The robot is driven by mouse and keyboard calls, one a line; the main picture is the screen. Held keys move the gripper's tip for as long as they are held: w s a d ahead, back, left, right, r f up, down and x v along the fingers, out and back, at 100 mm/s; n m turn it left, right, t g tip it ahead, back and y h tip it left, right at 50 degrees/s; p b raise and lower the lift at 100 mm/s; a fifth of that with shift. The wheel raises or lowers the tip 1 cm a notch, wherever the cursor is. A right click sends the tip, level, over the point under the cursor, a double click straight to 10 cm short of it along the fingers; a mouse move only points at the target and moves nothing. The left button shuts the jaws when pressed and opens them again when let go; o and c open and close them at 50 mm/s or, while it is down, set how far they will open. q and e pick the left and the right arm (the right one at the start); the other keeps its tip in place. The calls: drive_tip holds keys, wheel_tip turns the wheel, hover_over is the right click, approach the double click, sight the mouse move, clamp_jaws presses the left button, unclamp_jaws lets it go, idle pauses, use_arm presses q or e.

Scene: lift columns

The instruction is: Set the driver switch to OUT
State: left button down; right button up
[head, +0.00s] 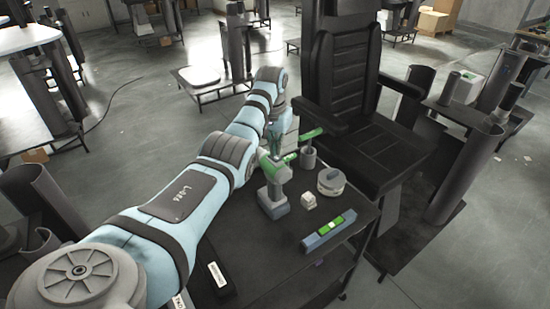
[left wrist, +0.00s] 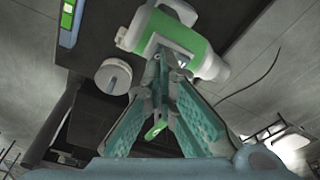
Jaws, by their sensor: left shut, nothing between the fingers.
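The driver (head: 272,188), green and grey, stands upright on its base on the dark table in the head view. It also shows in the left wrist view (left wrist: 192,45), its green and pale body just beyond my fingertips. My left gripper (head: 275,148) is at the driver's upper part, with teal fingers. In the left wrist view the gripper (left wrist: 164,72) has its tips together and empty, close against or touching the driver; I cannot tell which. The driver's switch and its position are too small or hidden to make out. My right gripper is not in view.
A black chair (head: 350,85) stands behind. Labelled tags lie at the table's front left.

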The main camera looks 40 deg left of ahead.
sight(277, 159)
use_arm(q)
drive_tip(key=shift+w+f, duration=0.1)
drive_tip(key=shift+w, duration=0.1)
drive_tip(key=shift+s, duration=0.1)
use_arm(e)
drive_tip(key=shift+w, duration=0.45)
use_arm(q)
drive_tip(key=shift+s, duration=0.1)
drive_tip(key=shift+f, duration=0.25)
drive_tip(key=shift+f, duration=0.7)
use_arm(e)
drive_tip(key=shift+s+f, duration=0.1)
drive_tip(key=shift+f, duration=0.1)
use_arm(q)
drive_tip(key=shift+r, duration=3.5)
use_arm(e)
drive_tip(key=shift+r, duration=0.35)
